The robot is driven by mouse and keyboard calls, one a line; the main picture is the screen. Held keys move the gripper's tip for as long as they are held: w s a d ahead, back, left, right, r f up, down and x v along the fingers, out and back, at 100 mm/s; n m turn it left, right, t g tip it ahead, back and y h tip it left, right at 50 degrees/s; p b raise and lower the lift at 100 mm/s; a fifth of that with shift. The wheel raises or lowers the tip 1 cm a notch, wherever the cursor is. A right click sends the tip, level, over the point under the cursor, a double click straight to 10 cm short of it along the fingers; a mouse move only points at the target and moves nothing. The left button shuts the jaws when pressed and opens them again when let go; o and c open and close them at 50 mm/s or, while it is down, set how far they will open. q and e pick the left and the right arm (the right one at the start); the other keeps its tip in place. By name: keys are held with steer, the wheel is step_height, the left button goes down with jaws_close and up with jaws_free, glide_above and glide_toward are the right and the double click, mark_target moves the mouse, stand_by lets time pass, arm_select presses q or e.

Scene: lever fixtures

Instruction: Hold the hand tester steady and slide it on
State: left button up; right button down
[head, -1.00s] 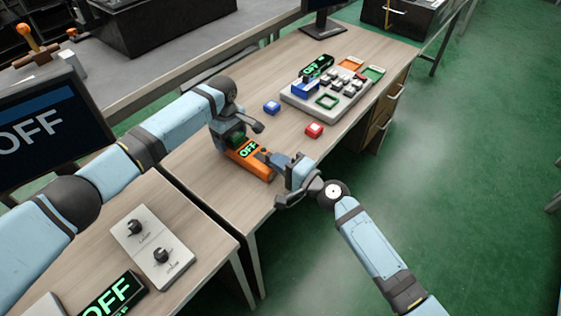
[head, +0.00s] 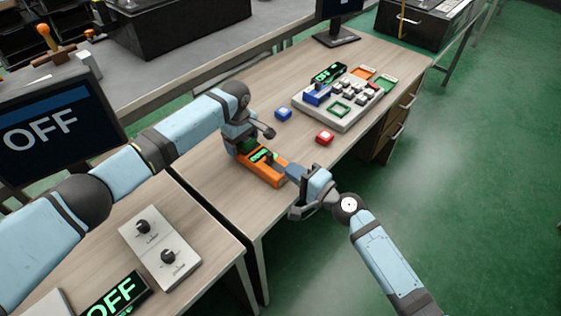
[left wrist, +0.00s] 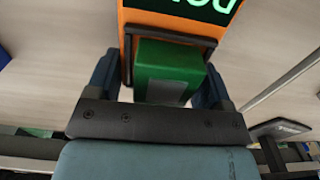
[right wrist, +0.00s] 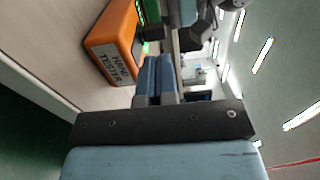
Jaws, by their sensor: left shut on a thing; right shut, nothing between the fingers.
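My left gripper (left wrist: 165,85) is shut on the green block (left wrist: 170,68) at the tester's end in the left wrist view. The display there is cut off, showing letters like "DO". My right gripper (head: 295,173) is shut and empty, just off the tester's near end. The right wrist view shows the tester's end (right wrist: 113,60), lettered "HAND TESTER", apart from the shut fingers (right wrist: 157,78).
A grey panel (head: 338,113) with several buttons stands farther back. A blue button block (head: 283,113) and a red one (head: 324,137) sit on the bench. A knob panel (head: 160,250), an OFF display (head: 115,295) and an OFF monitor (head: 45,130) are left.

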arm_select(q)
steer(key=shift+a, duration=0.1)
arm_select(e)
steer(key=v, duration=0.8)
steer(key=shift+s+d, duration=0.1)
